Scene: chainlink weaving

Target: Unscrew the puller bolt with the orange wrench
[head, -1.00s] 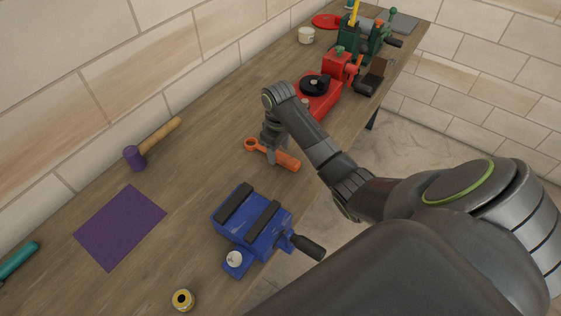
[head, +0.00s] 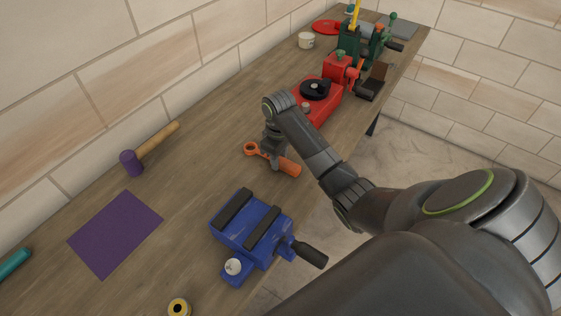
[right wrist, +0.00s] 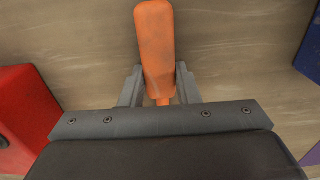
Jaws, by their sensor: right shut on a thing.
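The orange wrench (head: 284,165) is in the head view near the middle of the bench, with its ring end to the left and its thick handle to the right. My right gripper (head: 270,150) is shut on it between the ring and the handle. In the right wrist view the orange handle (right wrist: 155,45) sticks out past the fingers (right wrist: 160,88). I cannot tell whether the wrench touches the bench. I cannot make out the puller bolt for certain. My left gripper is not in view.
A blue vise (head: 248,228) stands in front of the wrench. A red machine with a black disc (head: 315,90) stands behind it, with green tools (head: 350,45) farther back. A mallet (head: 150,148) and a purple mat (head: 115,233) lie left, with bare bench between.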

